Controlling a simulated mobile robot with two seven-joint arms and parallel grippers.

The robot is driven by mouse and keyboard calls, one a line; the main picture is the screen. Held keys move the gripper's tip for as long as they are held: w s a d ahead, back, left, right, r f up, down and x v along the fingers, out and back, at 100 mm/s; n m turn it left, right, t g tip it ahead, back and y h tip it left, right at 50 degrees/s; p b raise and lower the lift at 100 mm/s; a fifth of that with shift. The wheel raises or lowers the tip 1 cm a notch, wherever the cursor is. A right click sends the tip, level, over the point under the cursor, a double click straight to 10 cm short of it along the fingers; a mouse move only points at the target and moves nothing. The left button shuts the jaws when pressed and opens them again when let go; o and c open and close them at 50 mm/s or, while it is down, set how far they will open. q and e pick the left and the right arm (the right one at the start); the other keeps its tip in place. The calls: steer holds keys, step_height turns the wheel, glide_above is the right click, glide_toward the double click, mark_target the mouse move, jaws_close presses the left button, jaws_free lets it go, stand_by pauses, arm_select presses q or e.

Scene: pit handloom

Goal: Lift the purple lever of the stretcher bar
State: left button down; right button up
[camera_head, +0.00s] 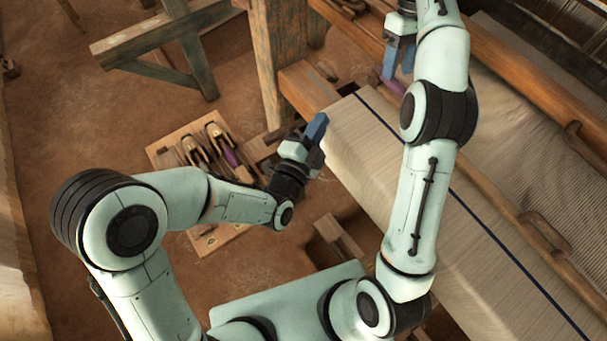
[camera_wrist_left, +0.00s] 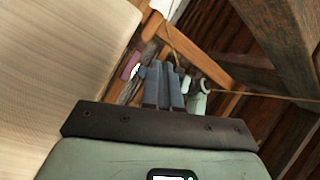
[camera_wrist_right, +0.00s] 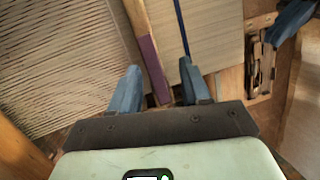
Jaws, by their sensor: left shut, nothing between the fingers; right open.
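The purple lever (camera_wrist_right: 153,68) lies in line with a narrow wooden bar, the stretcher bar (camera_wrist_right: 136,14), over the cloth. In the right wrist view it sits between the two fingers of my right gripper (camera_wrist_right: 158,82), which is open. I cannot tell how far below the fingers it lies. In the head view the purple lever (camera_head: 394,86) shows just below my right gripper (camera_head: 399,58), partly hidden by my arm. My left gripper (camera_head: 317,128) is shut and empty, raised beside the cloth's left edge; its fingers (camera_wrist_left: 165,86) are together in the left wrist view.
Pale cloth (camera_head: 370,150) with a dark blue stripe stretches across the loom. A wooden board (camera_head: 180,150) with shuttles and another purple piece (camera_head: 232,158) lies at left. A thick wooden post (camera_head: 275,60) stands behind my left gripper. Wooden beams border the cloth.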

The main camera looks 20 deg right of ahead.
arm_select(q)
steer(key=a+f+n+g+y, duration=0.1)
steer(key=f+n, duration=0.3)
steer(key=f, duration=0.6)
steer(key=a+f+n+g+y, duration=0.2)
steer(key=f+n+g+y, duration=0.1)
steer(key=f, duration=0.8)
steer(key=shift+s+a+n+g+y, duration=0.3)
steer(key=shift+n+y, duration=0.1)
steer(key=shift+y, duration=0.2)
